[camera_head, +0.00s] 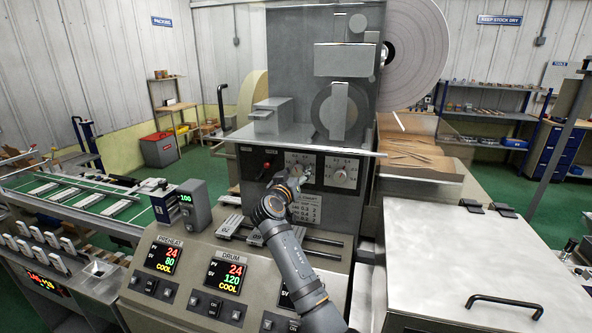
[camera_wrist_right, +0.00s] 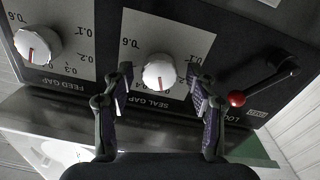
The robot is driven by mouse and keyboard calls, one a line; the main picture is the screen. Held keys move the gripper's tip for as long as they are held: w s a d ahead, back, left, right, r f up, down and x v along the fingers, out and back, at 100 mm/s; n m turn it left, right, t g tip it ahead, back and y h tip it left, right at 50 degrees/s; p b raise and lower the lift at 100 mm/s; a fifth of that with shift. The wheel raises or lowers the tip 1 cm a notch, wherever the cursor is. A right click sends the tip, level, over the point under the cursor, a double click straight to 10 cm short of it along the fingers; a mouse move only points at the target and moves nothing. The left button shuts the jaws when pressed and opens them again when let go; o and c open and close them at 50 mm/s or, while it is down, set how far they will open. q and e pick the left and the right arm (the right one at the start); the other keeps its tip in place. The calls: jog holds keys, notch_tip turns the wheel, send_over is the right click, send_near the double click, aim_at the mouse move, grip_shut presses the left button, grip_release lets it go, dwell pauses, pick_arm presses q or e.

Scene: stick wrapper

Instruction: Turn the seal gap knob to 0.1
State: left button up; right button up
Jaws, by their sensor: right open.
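The seal gap knob (camera_wrist_right: 158,72) is a round white knob on a pale scale plate, upside down in the right wrist view. Its red mark points toward the picture's bottom, away from the 0.1 at its upper right. The nearby scale numbers are hard to read. My right gripper (camera_wrist_right: 157,100) is open, one finger on each side of the knob; whether they touch it I cannot tell. In the head view my right gripper (camera_head: 286,182) is at the panel in front of the knob (camera_head: 300,171), partly covering it. My left gripper is not in view.
The feed gap knob (camera_wrist_right: 36,43) is beside it, also in the head view (camera_head: 343,177). The red-balled lock lever (camera_wrist_right: 237,99) is close to one finger. Below the panel are slide rails (camera_head: 320,240) and the temperature displays (camera_head: 226,278).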

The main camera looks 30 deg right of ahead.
jog(key=shift+f, duration=0.1)
jog(key=shift+d, duration=0.1)
jog(key=shift+c, duration=0.8)
jog(key=c, duration=1)
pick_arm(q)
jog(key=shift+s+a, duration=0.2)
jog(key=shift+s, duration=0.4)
